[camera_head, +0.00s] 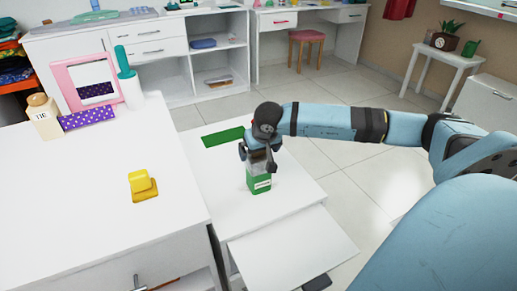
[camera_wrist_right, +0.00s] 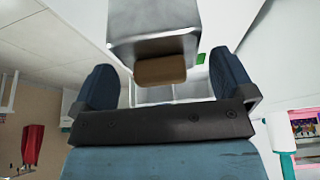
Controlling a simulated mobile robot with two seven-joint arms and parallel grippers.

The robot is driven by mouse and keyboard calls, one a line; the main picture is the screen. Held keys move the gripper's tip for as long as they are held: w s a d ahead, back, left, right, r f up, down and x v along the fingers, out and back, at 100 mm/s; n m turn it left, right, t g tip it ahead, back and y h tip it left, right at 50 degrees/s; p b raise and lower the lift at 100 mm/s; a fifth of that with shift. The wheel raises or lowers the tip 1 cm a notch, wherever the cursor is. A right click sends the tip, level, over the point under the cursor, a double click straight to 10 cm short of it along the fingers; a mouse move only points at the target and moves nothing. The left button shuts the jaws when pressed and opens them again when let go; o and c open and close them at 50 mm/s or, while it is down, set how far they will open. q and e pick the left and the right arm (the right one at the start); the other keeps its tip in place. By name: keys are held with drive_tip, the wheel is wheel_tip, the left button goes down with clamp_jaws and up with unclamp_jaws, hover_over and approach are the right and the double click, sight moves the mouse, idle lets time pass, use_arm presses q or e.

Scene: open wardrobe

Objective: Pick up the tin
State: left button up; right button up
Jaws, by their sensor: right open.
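The tin (camera_head: 259,183) stands upright on the low white surface in the middle of the head view. It has a green lower part with a pale label and a greyish upper part. My right gripper (camera_head: 260,152) is over its top, open, and partly hides it. In the right wrist view a grey metallic box body (camera_wrist_right: 152,28) with a brown lid-like end (camera_wrist_right: 161,70) shows between the spread fingers; it seems to be the tin. Gaps show beside it, though contact cannot be judged. My left gripper is not in view.
A green mat (camera_head: 223,138) lies behind the tin. A white panel (camera_head: 290,252) is clear in front.

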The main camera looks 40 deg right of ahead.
drive_tip(key=x, duration=0.2)
drive_tip(key=shift+w+f, duration=0.15)
drive_tip(key=shift+f, duration=0.25)
drive_tip(key=shift+r, duration=0.1)
drive_tip(key=c, duration=1.1)
drive_tip(key=shift+r, duration=0.1)
